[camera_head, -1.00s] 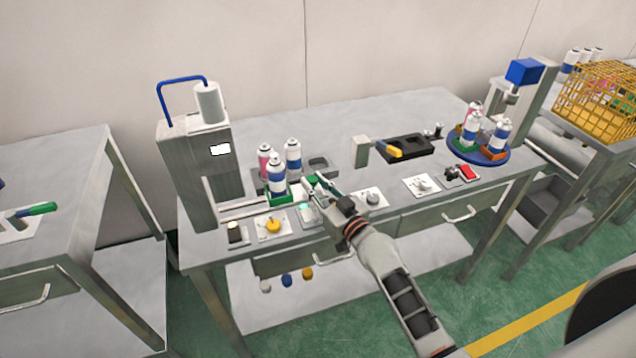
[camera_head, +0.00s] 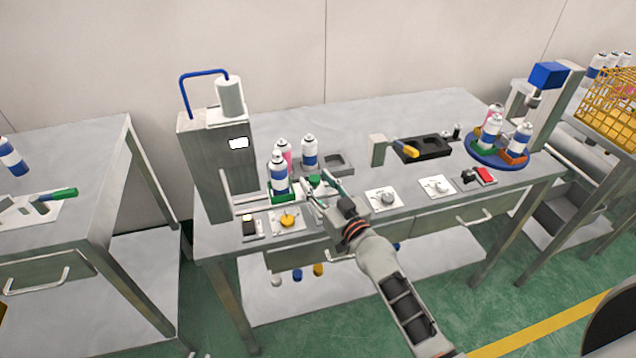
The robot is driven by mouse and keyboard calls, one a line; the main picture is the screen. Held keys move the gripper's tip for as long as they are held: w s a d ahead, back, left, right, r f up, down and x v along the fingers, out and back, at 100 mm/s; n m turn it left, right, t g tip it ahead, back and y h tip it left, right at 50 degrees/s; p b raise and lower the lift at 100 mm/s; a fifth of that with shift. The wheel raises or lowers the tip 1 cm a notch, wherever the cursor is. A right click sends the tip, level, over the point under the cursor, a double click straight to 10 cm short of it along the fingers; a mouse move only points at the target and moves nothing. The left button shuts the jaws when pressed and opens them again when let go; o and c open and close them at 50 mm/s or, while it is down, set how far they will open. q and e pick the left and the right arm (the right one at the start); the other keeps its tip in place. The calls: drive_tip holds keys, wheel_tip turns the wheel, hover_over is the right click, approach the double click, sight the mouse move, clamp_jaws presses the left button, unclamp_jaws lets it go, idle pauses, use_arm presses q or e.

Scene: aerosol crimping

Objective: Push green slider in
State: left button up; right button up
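The green slider (camera_head: 285,197) sits on the rails at the foot of the grey machine (camera_head: 215,165) on the left of the table. A white and blue can (camera_head: 278,180) stands upright on it. A small green part (camera_head: 314,181) shows between the fingertips. My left gripper is out of view.
Two more cans (camera_head: 309,153) stand behind the slider near a grey tray (camera_head: 338,165). A yellow knob panel (camera_head: 288,220) and other control panels (camera_head: 384,199) line the front edge. A blue turntable (camera_head: 490,158) with cans stands at right. The table's back is clear.

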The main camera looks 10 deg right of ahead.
drive_tip(key=shift+s, duration=0.1)
drive_tip(key=v, duration=1.1)
drive_tip(key=shift+s+d, duration=0.1)
drive_tip(key=shift+s, duration=0.3)
